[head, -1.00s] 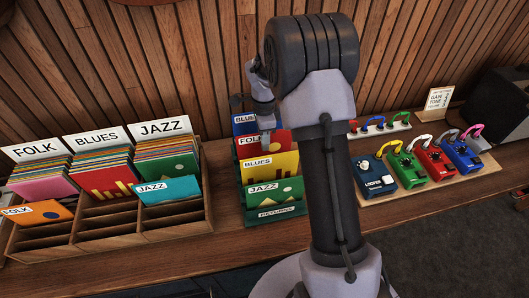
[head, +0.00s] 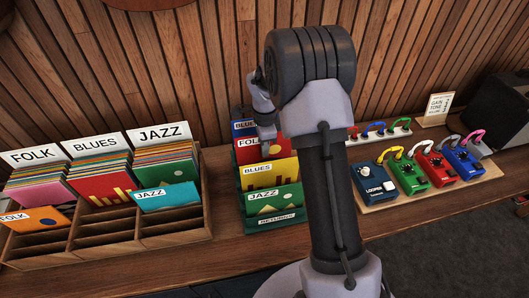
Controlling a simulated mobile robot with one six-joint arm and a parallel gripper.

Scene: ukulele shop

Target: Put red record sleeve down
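A red record sleeve (head: 251,157) with a white label reading FOL, the rest hidden, stands in the green returns rack (head: 275,227). It is between a blue sleeve (head: 243,129) behind and a yellow sleeve (head: 270,174) in front. My gripper (head: 267,134) points down at the red sleeve's top edge, beside the label. The fingertips are small and partly hidden, so I cannot tell whether they are open or shut on it.
A wooden record bin (head: 180,240) at the left has FOLK, BLUES and JAZZ sections with sleeves inside. A green sleeve (head: 290,196) is at the rack's front. A pedal board (head: 373,208) stands at the right. Bare counter lies between bin and rack.

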